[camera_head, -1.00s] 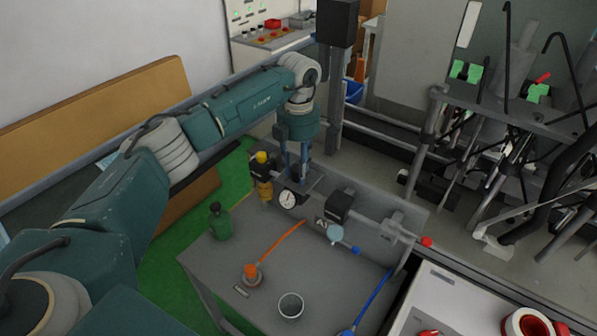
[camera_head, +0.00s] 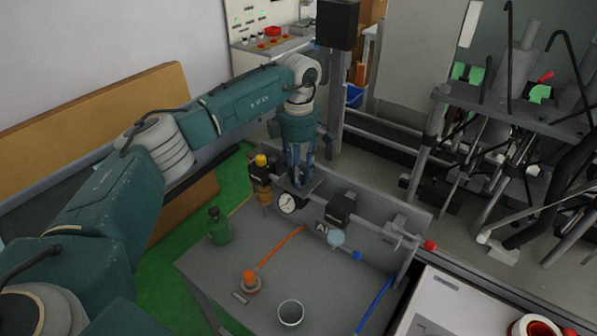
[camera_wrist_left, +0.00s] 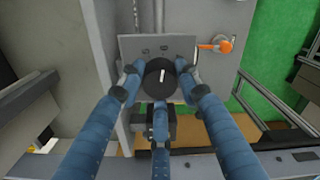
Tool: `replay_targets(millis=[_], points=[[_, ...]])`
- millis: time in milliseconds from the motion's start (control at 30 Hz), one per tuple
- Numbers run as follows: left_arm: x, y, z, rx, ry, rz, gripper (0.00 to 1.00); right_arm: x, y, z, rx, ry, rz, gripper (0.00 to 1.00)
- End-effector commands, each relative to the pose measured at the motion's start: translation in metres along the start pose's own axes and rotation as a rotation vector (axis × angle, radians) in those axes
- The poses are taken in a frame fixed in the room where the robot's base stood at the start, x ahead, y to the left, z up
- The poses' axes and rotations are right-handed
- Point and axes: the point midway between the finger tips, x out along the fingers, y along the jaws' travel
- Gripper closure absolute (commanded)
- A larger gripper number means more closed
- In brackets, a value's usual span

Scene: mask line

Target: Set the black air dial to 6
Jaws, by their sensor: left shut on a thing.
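The black air dial (camera_wrist_left: 160,76) is a round knob with a white pointer line, which stands nearly upright in the left wrist view. My left gripper (camera_wrist_left: 160,85) is shut on it, with blue fingers on both sides and a third blue finger below. In the head view my left gripper (camera_head: 300,182) reaches down to the panel on the bench and hides the dial. The numbers around the dial cannot be read. A white round gauge (camera_head: 287,203) with a dark needle sits just below the gripper. My right gripper is not in view.
A yellow-topped brass fitting (camera_head: 262,180) stands close left of the gripper, and a black block (camera_head: 341,208) to its right. A green bottle (camera_head: 219,228), an orange-capped fitting with a hose (camera_head: 249,279) and a grey cup (camera_head: 290,313) stand on the grey bench (camera_head: 225,268).

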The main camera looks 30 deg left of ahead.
Motion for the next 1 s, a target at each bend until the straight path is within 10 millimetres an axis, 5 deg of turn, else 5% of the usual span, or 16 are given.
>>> replay_targets(millis=[200,233,300,667,1000], points=[[-0.002,0.001,0.000,-0.002,-0.002,0.004,0.93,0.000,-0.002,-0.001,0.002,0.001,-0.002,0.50],[-0.002,0.001,0.000,-0.002,-0.002,0.004,0.63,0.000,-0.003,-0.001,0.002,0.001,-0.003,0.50],[-0.002,0.001,0.000,-0.002,-0.002,0.004,0.49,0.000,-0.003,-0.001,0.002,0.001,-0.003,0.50],[-0.005,0.001,0.000,-0.002,-0.001,0.003,0.48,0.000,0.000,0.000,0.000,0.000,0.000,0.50],[-0.067,0.002,0.001,-0.002,-0.003,0.006,0.48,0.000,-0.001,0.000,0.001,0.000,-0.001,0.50]])
